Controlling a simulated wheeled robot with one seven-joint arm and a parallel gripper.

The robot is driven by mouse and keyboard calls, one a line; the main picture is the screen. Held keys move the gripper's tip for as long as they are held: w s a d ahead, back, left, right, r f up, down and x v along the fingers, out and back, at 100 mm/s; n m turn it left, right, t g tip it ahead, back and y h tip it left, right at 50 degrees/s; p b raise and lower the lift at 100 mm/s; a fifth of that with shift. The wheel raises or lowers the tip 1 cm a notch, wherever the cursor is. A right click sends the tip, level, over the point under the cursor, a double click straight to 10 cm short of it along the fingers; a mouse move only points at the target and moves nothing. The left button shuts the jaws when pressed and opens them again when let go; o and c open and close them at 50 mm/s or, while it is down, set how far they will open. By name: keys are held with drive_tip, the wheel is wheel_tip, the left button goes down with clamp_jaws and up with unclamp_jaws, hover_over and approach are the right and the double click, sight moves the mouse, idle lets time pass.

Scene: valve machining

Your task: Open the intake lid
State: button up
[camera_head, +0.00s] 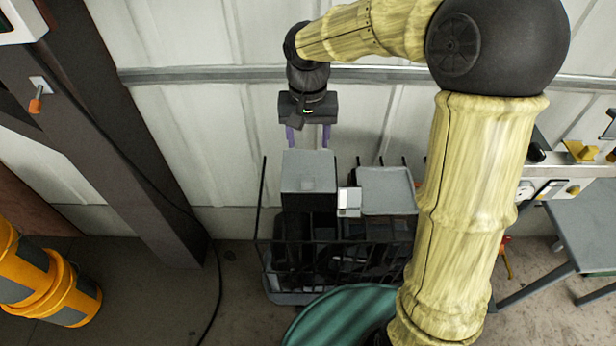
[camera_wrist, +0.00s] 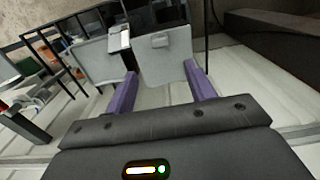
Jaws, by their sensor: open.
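A grey square lid (camera_head: 308,170) tops the left box of a dark, black-railed machine by the wall. I take it to be the intake lid; no label is readable. In the wrist view the same grey lid (camera_wrist: 165,66) has a small raised tab (camera_wrist: 160,42) on it. It looks closed in the head view. My gripper (camera_head: 309,143) points down on the wall side of this lid, its purple fingers spread. In the wrist view my gripper (camera_wrist: 161,88) is open and empty, with fingertips either side of the lid's wall-side edge. I cannot tell whether they touch it.
A second grey panel (camera_head: 386,191) lies to the right, with a small white box (camera_head: 349,201) between. Black rails (camera_head: 260,205) stand around the machine. A dark pillar (camera_head: 140,150) is left, a green round object (camera_head: 345,318) in front, a grey table (camera_head: 580,230) right.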

sight(308, 178)
wheel_tip(308, 178, down, 15)
drive_tip(key=shift+r+p, duration=0.2)
drive_tip(key=shift+p, duration=0.35)
clamp_jaws()
